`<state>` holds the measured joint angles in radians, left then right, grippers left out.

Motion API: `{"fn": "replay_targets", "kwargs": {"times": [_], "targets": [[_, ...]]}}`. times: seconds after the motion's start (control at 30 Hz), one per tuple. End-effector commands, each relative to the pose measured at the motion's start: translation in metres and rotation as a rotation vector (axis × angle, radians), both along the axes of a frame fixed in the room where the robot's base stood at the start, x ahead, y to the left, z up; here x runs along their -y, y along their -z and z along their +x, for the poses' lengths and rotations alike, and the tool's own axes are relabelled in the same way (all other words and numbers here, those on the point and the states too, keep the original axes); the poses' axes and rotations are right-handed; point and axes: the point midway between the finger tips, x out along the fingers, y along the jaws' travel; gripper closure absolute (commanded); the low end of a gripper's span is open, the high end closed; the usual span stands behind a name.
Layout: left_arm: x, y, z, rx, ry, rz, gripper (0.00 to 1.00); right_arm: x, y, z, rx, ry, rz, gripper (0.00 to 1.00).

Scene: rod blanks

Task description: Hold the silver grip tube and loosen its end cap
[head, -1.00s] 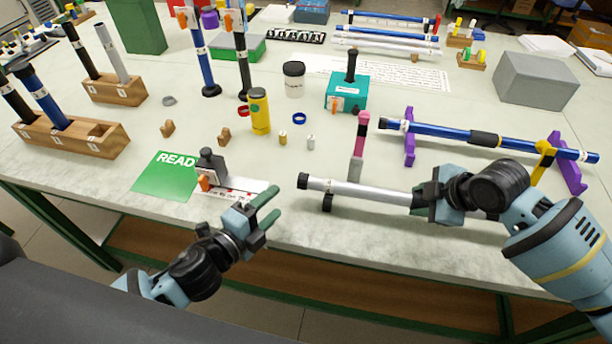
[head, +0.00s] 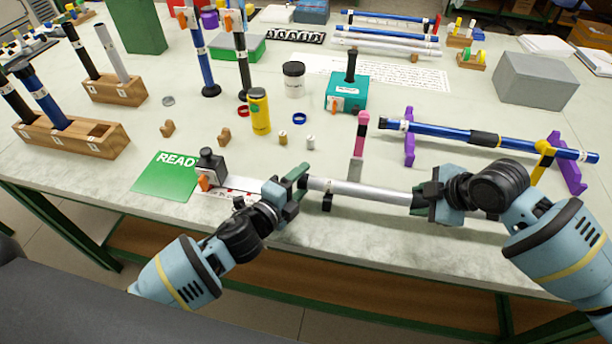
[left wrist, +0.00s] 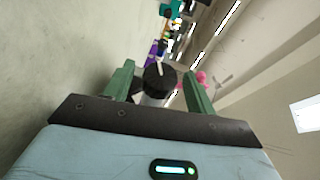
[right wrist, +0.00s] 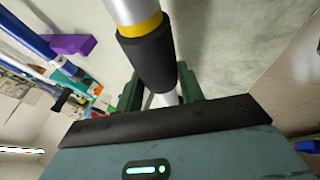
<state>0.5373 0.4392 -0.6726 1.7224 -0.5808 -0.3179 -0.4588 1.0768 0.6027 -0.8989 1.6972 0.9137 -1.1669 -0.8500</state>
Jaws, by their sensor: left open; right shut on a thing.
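The silver grip tube (head: 375,192) lies level along the front of the table. My right gripper (head: 425,200) is shut on it. In the right wrist view, the tube's black grip sleeve (right wrist: 147,58) and a yellow ring (right wrist: 140,27) show by the right gripper (right wrist: 160,95). My left gripper (head: 298,182) is open at the tube's left end. In the left wrist view, the black end cap (left wrist: 158,78) shows between the open fingers of the left gripper (left wrist: 158,85). The head view mostly hides the cap behind these fingers, and contact cannot be told.
A pink-topped post (head: 359,140) stands just behind the tube, and a small black support (head: 327,200) is under its left part. A blue tube (head: 450,134) rests on purple stands behind. A black stamp-like block (head: 210,165) and green READY mat (head: 160,178) lie left.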

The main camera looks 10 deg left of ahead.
Motion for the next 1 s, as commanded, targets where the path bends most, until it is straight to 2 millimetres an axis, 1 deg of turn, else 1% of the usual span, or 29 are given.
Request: {"fn": "replay_targets", "kwargs": {"times": [0.03,0.1,0.23,0.57,0.6,0.93,1.0], "targets": [[0.003,0.001,0.006,0.001,-0.001,0.0,0.44,0.0,0.0,0.0,0.001,0.0,0.0,1.0],[0.005,0.002,0.013,0.001,0.0,0.0,0.44,0.0,0.0,0.0,0.001,0.0,0.0,1.0],[0.009,0.003,0.021,0.0,0.0,0.0,0.44,0.0,0.0,0.0,0.001,0.0,0.0,1.0],[0.01,0.003,0.024,0.0,0.001,0.0,0.44,0.0,-0.001,0.0,0.001,0.0,0.001,1.0],[0.01,0.003,0.024,0.0,0.0,0.0,0.45,0.0,-0.001,0.0,0.001,0.0,0.0,1.0],[0.01,0.003,0.024,0.0,0.0,0.0,0.89,0.0,0.0,0.0,0.001,0.0,0.0,1.0],[0.01,0.003,0.024,-0.001,0.0,0.0,0.89,0.0,0.0,0.0,0.001,0.0,0.0,1.0]]}}
